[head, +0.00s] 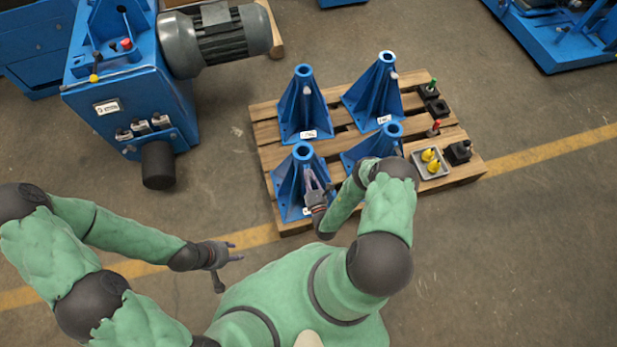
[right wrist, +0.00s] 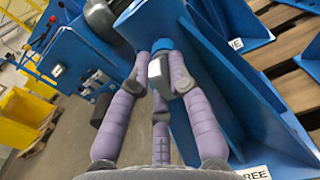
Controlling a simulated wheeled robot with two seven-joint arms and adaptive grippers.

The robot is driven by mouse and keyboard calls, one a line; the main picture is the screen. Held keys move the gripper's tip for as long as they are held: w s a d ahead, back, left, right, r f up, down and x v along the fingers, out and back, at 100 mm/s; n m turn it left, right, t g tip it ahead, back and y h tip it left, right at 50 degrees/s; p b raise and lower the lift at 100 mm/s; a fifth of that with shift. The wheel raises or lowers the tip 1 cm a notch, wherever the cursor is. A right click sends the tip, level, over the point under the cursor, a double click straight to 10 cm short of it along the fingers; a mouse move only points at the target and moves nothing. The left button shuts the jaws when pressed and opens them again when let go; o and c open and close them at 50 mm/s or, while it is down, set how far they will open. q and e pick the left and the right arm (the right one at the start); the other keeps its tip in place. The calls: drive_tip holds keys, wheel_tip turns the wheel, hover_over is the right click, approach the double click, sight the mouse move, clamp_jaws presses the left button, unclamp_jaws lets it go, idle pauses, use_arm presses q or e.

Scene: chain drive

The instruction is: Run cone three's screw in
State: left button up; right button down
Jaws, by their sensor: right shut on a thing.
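Cone three (head: 291,182) is the blue ribbed cone at the near left of the pallet. In the right wrist view, its blue side (right wrist: 235,105) fills the middle and right, with a label ending in "REE" (right wrist: 255,173). Its screw has a pale grey head (right wrist: 158,68) that sticks out near the top of the cone. My right gripper (head: 316,181) is at the cone's upper right side. In the right wrist view its purple fingers (right wrist: 163,70) are shut around the screw head. The screw's shank is hidden. My left gripper (head: 235,252) is empty and open over the floor.
Three other blue cones, at the back left (head: 303,105), back right (head: 374,92) and near right (head: 368,150), share the wooden pallet (head: 262,128). A grey tray (head: 445,173) holds yellow pieces at its right. A blue machine (head: 140,90) with a motor stands left.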

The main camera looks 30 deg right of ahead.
drive_tip(key=m+b, duration=0.1)
drive_tip(key=m, duration=0.3)
drive_tip(key=shift+s+m, duration=0.1)
drive_tip(key=shift+m, duration=0.2)
drive_tip(key=m, duration=0.3)
drive_tip(key=shift+m+b, duration=0.4)
drive_tip(key=m, duration=0.4)
drive_tip(key=shift+d+b, duration=0.1)
drive_tip(key=shift+b, duration=0.3)
drive_tip(key=m, duration=0.4)
drive_tip(key=shift+s+m+b, duration=0.1)
drive_tip(key=shift+m+b, duration=0.2)
drive_tip(key=shift+b, duration=0.05)
drive_tip(key=c, duration=1.1)
unclamp_jaws()
drive_tip(key=shift+c, duration=0.2)
drive_tip(key=shift+d, duration=0.15)
drive_tip(key=shift+s, duration=0.1)
